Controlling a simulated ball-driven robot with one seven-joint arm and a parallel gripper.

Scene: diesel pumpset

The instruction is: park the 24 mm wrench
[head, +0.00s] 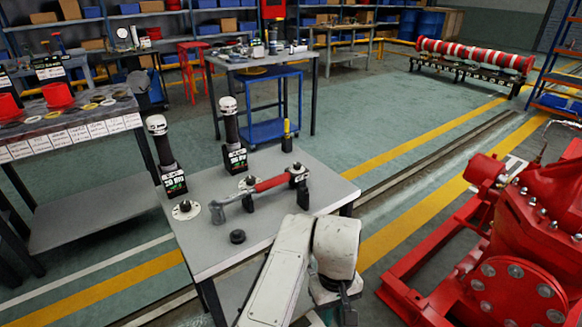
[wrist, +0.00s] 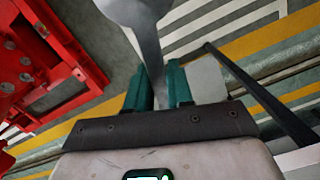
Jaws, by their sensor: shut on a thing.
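My gripper (wrist: 164,85) shows in the wrist view with its two teal fingers shut on the grey shank of a metal wrench (wrist: 148,25). The wrench widens toward the top edge, where its end is cut off; I cannot read a size on it. In the head view my gripper is low in the middle beside the near right side of the grey table, mostly hidden by my white arm, and the held wrench cannot be made out. A grey tool with a red handle (head: 271,184) lies across black supports on the table (head: 225,262).
Two dark posts with white tops (head: 231,125) (head: 160,145) and labels stand on the table's left and back. A black ring (head: 237,237) lies near its front. The red pumpset (head: 510,250) stands close on the right. A labelled bench (head: 70,125) is at the left.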

